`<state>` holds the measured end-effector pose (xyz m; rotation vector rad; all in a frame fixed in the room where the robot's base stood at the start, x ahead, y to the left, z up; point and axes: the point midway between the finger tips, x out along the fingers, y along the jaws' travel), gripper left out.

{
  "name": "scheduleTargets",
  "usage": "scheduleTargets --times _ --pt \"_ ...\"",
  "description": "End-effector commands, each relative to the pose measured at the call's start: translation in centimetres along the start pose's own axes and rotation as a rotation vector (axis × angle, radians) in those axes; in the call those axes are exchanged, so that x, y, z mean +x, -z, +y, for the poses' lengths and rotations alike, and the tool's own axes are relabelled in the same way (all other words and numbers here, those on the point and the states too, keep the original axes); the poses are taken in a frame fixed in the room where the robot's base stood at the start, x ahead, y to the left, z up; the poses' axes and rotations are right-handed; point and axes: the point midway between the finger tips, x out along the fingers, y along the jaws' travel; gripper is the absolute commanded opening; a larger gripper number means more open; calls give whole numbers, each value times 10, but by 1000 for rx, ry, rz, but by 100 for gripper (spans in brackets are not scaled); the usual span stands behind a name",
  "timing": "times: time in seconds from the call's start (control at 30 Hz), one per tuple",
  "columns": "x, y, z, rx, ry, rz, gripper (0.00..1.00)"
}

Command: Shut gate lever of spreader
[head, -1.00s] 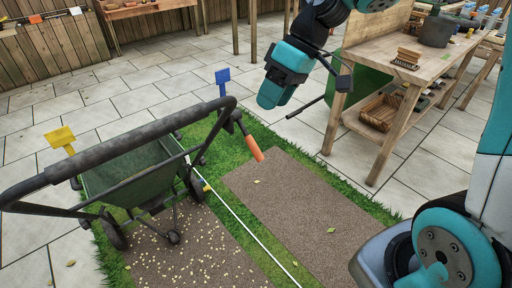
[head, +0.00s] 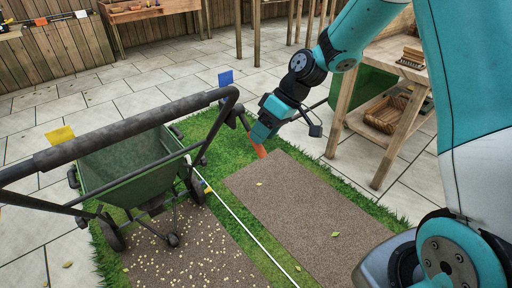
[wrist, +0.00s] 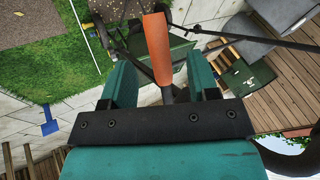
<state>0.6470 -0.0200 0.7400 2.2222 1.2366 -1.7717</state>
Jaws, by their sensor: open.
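The spreader has a green hopper (head: 135,165) and a dark push handle (head: 120,135). Its gate lever, with an orange grip (head: 260,151), sits at the right end of the handle and angles down to the right. My gripper (head: 262,128) is over the lever and hides much of the grip in the head view. In the wrist view, the orange grip (wrist: 157,48) stands between the two teal fingers of my gripper (wrist: 160,82), which are open with gaps visible at both sides. The grip reaches beyond the fingertips.
A wooden workbench (head: 388,95) stands at the right, with a green bin (head: 362,88) beside it. Brown soil beds (head: 300,200) and grass lie below the lever. A blue marker (head: 225,77) and a yellow marker (head: 60,135) stand near the spreader. Paving lies behind.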

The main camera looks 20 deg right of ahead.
Motion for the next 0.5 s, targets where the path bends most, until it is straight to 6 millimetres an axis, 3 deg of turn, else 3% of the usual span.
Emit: scheduleTargets --times 0.03,0.2,0.5 --pt "12 -1 0 -1 3 -3 55" --pt "32 0 0 -1 1 -1 55" --pt "38 0 0 0 -1 0 55"
